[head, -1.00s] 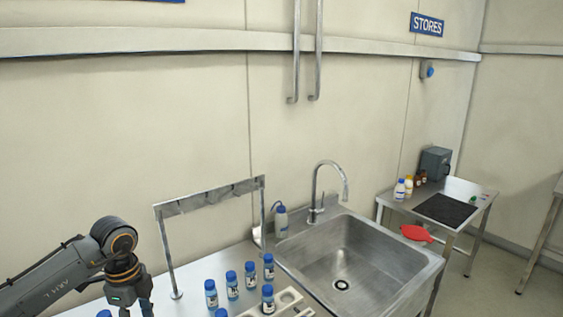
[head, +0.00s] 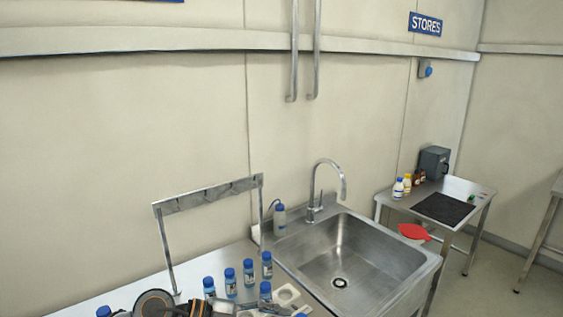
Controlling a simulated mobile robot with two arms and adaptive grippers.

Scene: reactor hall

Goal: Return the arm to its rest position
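My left arm shows low at the bottom left of the head view. Its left gripper (head: 236,306) is at the bottom edge, among the blue-capped bottles (head: 230,283) and close to the white rack (head: 287,295). The gripper is partly cut off by the frame. I cannot tell whether its fingers are open or shut, or whether it touches a bottle. My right gripper is out of view.
The bottles stand on a steel bench beside a sink (head: 345,262) with a tall tap (head: 327,185). A metal rail frame (head: 210,192) rises behind them. A side table (head: 478,192) with a dark mat (head: 443,208) stands at right; a red object (head: 414,231) lies near the sink.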

